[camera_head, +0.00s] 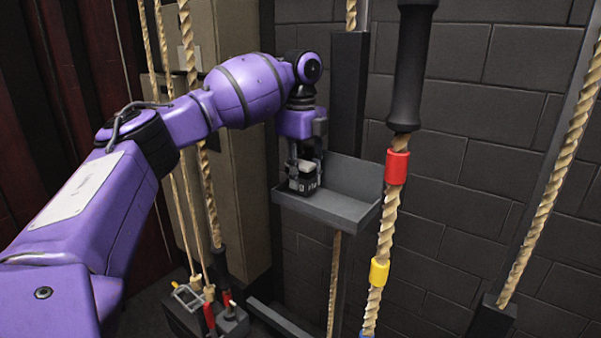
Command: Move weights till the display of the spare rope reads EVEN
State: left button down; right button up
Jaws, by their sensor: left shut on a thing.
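My left gripper (304,165) reaches in from the left and points down. It is shut on a small dark weight (303,187) with pale marks on its front. The weight is at the left end of a grey open shelf-like tray (335,204), which hangs on a dark upright beside the wall. I cannot tell whether the weight rests on the tray floor. The rest of the tray looks empty. No display with a readable word shows. My right gripper is out of view.
A thick rope (386,222) with a black sleeve (411,65) and red, yellow and blue bands hangs in front, right of the tray. Another rope (548,200) runs at the far right. Several ropes hang behind my left arm, above red-handled levers (210,314).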

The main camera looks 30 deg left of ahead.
aim_at(301, 162)
pick_arm(q)
jog(key=c, duration=1.3)
grip_release()
jog(key=shift+f, duration=0.1)
jog(key=shift+s+f, duration=0.1)
jog(key=shift+f, duration=0.1)
notch_tip(301, 162, up, 12)
jog(key=shift+r, duration=0.15)
